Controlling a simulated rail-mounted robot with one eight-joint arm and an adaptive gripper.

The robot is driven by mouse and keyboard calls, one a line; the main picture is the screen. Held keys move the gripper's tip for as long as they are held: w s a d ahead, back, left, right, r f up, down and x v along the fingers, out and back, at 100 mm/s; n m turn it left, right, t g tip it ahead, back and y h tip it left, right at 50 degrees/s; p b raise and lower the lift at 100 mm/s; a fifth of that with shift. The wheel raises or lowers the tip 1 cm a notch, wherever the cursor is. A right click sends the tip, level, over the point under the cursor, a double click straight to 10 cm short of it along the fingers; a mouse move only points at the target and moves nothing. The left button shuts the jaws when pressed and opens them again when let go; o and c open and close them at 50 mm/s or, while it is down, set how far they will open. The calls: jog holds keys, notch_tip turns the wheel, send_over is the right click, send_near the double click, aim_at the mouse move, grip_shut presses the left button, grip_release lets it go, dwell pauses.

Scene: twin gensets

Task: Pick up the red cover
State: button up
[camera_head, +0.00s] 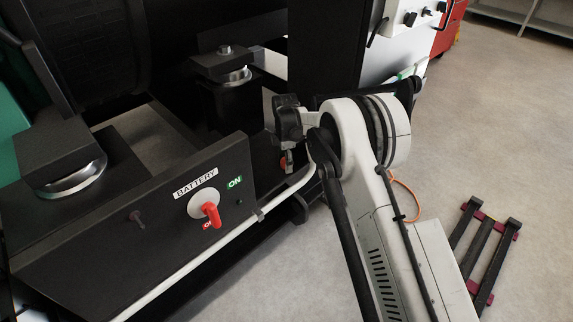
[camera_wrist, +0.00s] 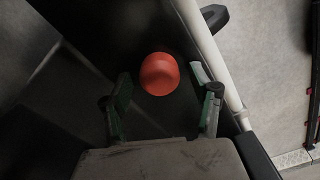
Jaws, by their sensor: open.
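The red cover (camera_wrist: 160,73) shows in the wrist view as a rounded red cap beside a pale rail, against a dark surface. My gripper (camera_wrist: 166,84) is open, with one finger to the cover's left and one to its right. The cover appears just beyond and between the fingertips, with gaps at both sides. I cannot tell the depth between them. In the head view, my arm partly hides this area; a small red patch (camera_head: 284,163) shows beside it, but I cannot tell whether it is the cover.
A black panel with a red-handled battery switch (camera_head: 208,211) stands at the left in the head view. A white rail (camera_head: 222,243) runs along the panel. A black and dark red rack (camera_head: 486,245) lies on the floor at right. Open floor surrounds it.

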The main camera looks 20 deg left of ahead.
jog(key=c, duration=1)
jog(key=shift+r, duration=0.1)
